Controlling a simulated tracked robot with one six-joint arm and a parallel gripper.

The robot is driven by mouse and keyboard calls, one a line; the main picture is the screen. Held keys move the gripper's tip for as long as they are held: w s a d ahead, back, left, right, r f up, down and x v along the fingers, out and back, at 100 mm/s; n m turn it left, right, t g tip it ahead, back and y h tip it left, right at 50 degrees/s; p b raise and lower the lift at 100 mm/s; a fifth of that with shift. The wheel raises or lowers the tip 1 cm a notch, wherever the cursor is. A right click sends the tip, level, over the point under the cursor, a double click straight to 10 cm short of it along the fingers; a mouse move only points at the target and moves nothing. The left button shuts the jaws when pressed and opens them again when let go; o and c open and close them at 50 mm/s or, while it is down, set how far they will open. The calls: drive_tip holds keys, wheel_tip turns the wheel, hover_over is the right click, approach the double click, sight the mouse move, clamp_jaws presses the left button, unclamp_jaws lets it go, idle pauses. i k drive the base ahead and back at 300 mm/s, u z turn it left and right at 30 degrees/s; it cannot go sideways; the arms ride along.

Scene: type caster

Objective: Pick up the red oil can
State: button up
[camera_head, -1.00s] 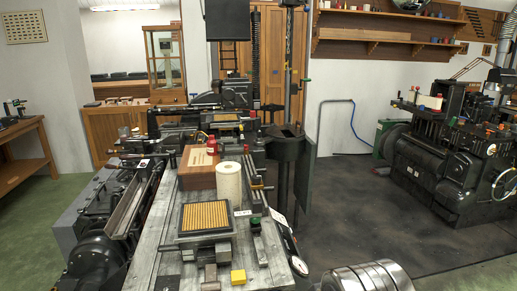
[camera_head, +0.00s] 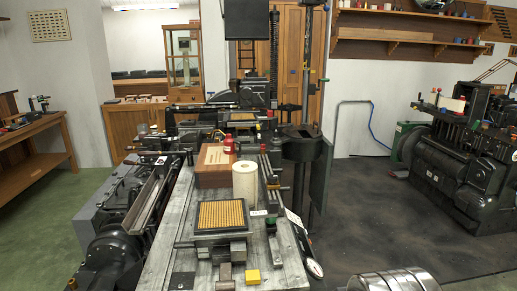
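A small red can-like object (camera_head: 229,145), which looks like the red oil can, stands upright at the far right corner of a reddish-brown wooden box (camera_head: 212,180) on the grey workbench (camera_head: 180,240). I cannot tell whether it rests on the box or just beside it. A white paper roll (camera_head: 245,186) stands nearer, to the right of the box. My gripper is not in view.
A black machine (camera_head: 465,165) stands right. Dark floor (camera_head: 370,220) between is mostly clear.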

sight(228, 143)
drive_tip(key=z, duration=0.05)
drive_tip(key=k, duration=1)
drive_tip(key=z, duration=0.7)
drive_tip(key=i, duration=1.95)
